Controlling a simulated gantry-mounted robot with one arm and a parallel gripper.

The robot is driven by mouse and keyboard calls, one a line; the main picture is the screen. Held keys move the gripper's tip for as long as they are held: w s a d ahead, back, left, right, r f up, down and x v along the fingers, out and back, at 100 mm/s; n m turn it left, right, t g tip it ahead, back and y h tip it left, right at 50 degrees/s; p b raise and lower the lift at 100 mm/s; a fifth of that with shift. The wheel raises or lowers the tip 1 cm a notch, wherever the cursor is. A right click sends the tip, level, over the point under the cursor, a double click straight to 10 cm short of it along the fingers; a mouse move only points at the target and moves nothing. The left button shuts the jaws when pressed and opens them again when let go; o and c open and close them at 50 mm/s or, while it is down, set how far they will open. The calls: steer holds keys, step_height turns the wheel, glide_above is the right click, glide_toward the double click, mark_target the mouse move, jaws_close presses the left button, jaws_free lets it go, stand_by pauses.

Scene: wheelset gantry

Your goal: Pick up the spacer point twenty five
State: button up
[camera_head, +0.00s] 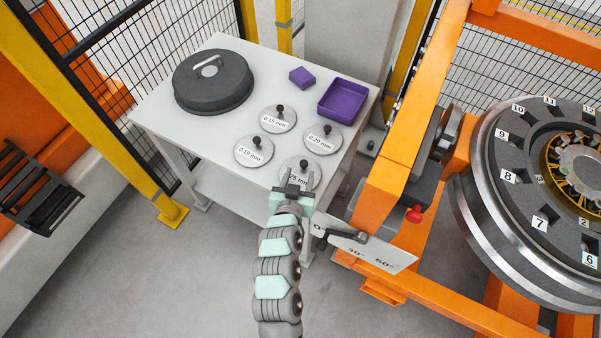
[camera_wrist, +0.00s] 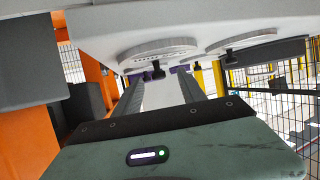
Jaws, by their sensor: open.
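The 0.25 mm spacer (camera_head: 301,168) is a pale round disc near the front edge of the white table; its label is partly covered by my gripper (camera_head: 297,180). My gripper reaches in from the front over this disc, jaws open. In the wrist view the scene looks upside down. A pale disc (camera_wrist: 158,50) with a black knob (camera_wrist: 158,71) shows ahead, the knob appearing between the two open fingers (camera_wrist: 162,82). The knob looks apart from both fingers. The disc's label cannot be read there.
The 0.20 mm (camera_head: 322,139), 0.10 mm (camera_head: 254,151) and 0.15 mm (camera_head: 277,119) spacers lie close behind on the white table (camera_head: 222,163). A dark lidded drum (camera_head: 213,85), a purple tray (camera_head: 343,100) and a small purple box (camera_head: 302,77) stand farther back. An orange frame (camera_head: 395,165) rises at right.

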mark_target(303, 167)
steer(key=x, duration=0.4)
steer(key=shift+w+d+r, duration=0.1)
steer(key=shift+d+r, duration=0.05)
steer(key=shift+d, duration=0.05)
jaws_close()
stand_by(0.6)
